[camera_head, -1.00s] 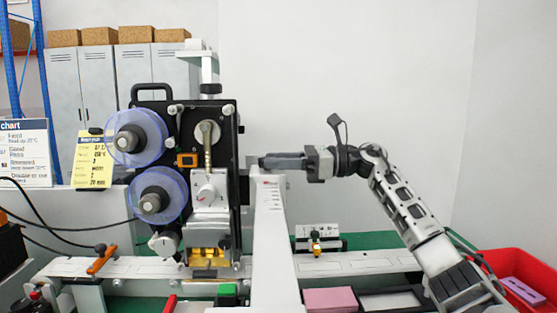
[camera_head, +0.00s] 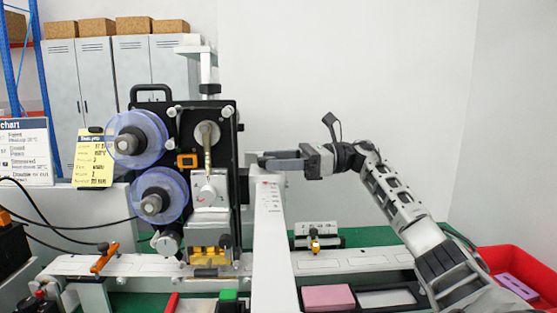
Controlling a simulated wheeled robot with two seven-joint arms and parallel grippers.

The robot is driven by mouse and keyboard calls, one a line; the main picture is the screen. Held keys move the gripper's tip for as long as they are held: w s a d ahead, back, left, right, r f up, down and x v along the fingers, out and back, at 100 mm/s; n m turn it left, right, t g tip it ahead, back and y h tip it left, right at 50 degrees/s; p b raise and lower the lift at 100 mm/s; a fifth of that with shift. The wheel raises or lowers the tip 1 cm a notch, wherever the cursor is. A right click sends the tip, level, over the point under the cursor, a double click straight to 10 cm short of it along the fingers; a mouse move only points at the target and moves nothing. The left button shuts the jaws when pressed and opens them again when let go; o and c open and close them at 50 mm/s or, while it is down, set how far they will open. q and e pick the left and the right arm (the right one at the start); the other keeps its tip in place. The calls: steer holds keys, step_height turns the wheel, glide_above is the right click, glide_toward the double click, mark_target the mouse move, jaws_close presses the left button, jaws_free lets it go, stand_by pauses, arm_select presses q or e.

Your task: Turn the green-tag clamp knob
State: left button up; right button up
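The black-fronted coder machine (camera_head: 220,130) stands left of centre with two clear-blue reels. My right gripper (camera_head: 265,161) reaches in from the right and points left, its fingertips close to the machine's right side. A small dark part shows at the fingertips; I cannot tell whether it is a knob or finger tip, or whether it is held. No green tag is clearly readable on a knob. A green block (camera_head: 228,295) sits low in front of the machine. My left gripper is not in view.
A white upright plate (camera_head: 268,235) stands below my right gripper. A white rail (camera_head: 140,267) carries an orange lever (camera_head: 104,258). A pink block (camera_head: 328,297) and a red bin (camera_head: 510,262) are at the lower right. The space above the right arm is clear.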

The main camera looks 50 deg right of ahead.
steer(key=v, duration=1.6)
steer(key=shift+b, duration=0.45)
